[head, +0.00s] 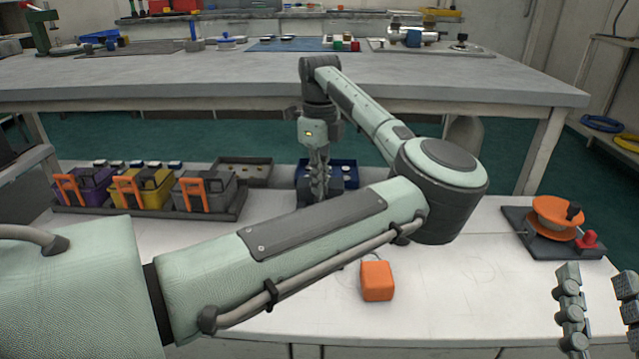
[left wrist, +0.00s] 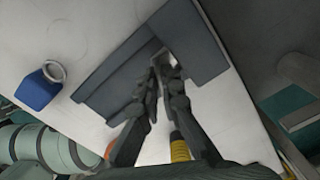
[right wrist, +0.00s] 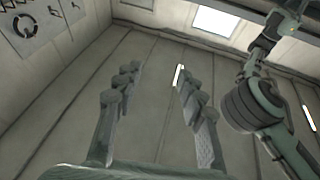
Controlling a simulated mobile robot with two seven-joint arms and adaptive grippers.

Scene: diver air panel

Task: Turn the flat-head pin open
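My left gripper (head: 318,196) points down at a dark block on the white bench, in front of a blue tray. In the left wrist view its fingertips (left wrist: 164,68) are close together over a dark grey fixture (left wrist: 118,75). A small pale piece (left wrist: 162,56) shows at the tips; it may be the flat-head pin, but it is too small and covered to be sure. I cannot tell whether the fingers grip it. My right gripper (head: 600,312) is open and empty at the lower right; its spread fingers (right wrist: 152,90) face a bare wall in the right wrist view.
An orange cube (head: 377,281) lies near the bench's front. An orange wheel (head: 556,216) with a red knob stands at the right. A tray (head: 226,213) of purple, yellow and grey boxes is at the left. My left arm crosses the bench. A grey table (head: 250,75) stands behind.

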